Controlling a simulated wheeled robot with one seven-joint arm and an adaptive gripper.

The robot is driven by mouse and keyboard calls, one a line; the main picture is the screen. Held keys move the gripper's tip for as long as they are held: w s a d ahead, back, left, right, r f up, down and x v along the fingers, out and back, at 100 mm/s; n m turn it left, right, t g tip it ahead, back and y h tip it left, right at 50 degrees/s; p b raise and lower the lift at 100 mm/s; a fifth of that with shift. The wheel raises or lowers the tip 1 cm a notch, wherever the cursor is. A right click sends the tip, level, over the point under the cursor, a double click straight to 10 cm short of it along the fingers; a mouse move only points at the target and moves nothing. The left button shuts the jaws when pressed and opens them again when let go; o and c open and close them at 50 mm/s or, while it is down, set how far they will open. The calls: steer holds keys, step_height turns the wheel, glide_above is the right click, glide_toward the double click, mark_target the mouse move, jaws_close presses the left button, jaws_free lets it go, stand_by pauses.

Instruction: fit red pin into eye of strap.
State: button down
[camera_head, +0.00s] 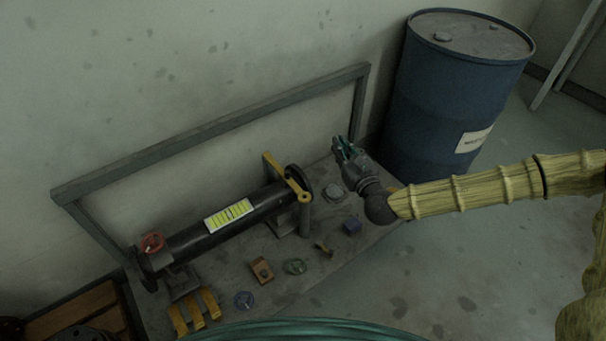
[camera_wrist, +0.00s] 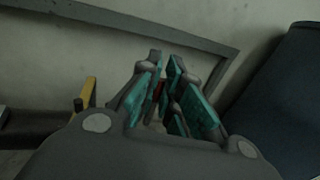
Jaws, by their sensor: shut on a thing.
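My gripper (camera_head: 341,146) is above the back right of the bench, to the right of the pipe's end, with its teal-padded fingers pointing up and away. In the wrist view my gripper (camera_wrist: 168,90) is closed around a small red thing, the red pin (camera_wrist: 158,92), mostly hidden between the pads. The yellow strap (camera_head: 287,178) lies across the right end of the black pipe, with a round eye at its front end. Part of the yellow strap also shows at the left in the wrist view (camera_wrist: 89,94). The pin and strap are apart.
The black pipe (camera_head: 190,240) carries a yellow label and a red handwheel (camera_head: 152,243). A grey rail (camera_head: 215,127) and blue barrel (camera_head: 440,100) stand behind.

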steer(key=s+a+f+n+g+y+b, duration=0.2)
steer(key=a+n+g+y+b, duration=0.1)
steer(key=a+n+g+y, duration=0.2)
steer(key=s+a+f+n+g+y+b, duration=0.2)
steer(key=a+f+n+g+y+b, duration=0.1)
steer(key=g, duration=0.4)
steer(key=a+n+y+b, duration=0.1)
steer(key=a+n+y, duration=0.1)
steer(key=shift+s+n+y, duration=0.15)
steer(key=shift+n+y, duration=0.15)
steer(key=shift+r+p, duration=0.1)
steer(key=shift+p, duration=0.3)
step_height(320, 180, down, 6)
steer(key=b, duration=0.2)
steer(key=shift+b, duration=0.35)
steer(key=shift+p, duration=0.7)
stand_by(1.6)
steer(key=shift+f+b, duration=0.7)
steer(key=shift+f, duration=1.05)
stand_by(0.5)
steer(key=shift+r, duration=0.2)
